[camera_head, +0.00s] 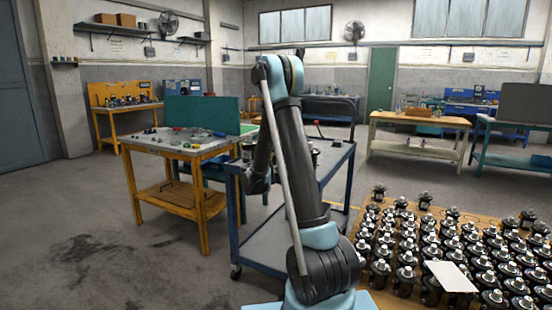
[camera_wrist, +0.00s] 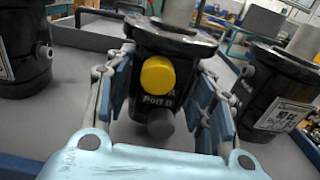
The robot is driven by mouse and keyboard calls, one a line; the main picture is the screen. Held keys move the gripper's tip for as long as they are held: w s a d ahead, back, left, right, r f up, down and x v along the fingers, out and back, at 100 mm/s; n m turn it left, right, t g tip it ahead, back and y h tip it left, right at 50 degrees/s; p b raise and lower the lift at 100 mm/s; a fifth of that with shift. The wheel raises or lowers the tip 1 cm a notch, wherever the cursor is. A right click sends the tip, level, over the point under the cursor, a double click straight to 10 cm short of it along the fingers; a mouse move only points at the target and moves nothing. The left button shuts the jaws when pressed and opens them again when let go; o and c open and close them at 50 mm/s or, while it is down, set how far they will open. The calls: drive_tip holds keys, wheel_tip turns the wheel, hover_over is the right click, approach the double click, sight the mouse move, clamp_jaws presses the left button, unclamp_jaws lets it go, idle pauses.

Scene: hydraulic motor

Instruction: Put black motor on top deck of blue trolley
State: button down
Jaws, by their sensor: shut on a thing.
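In the wrist view my gripper (camera_wrist: 162,95) is shut on a black motor (camera_wrist: 150,45) with a yellow port cap. Its blue finger pads press on both sides. The held motor is upright over the grey top deck (camera_wrist: 80,120) of the blue trolley; I cannot tell whether its base touches the deck. Another black motor (camera_wrist: 25,45) stands at the left and a labelled black motor (camera_wrist: 275,90) at the right, both apart from the held one. In the head view my arm covers part of the trolley (camera_head: 238,215) and hides the gripper.
A wooden pallet (camera_head: 485,208) with many black motors and a white sheet (camera_head: 450,276) lies at the right front. A yellow-legged workbench (camera_head: 203,215) stands just left of the trolley. Floor at the left front (camera_head: 90,230) is clear.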

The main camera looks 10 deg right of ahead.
wheel_tip(320, 180, down, 2)
idle(0.4)
drive_tip(key=c, duration=0.7)
unclamp_jaws()
drive_tip(key=shift+c, duration=0.2)
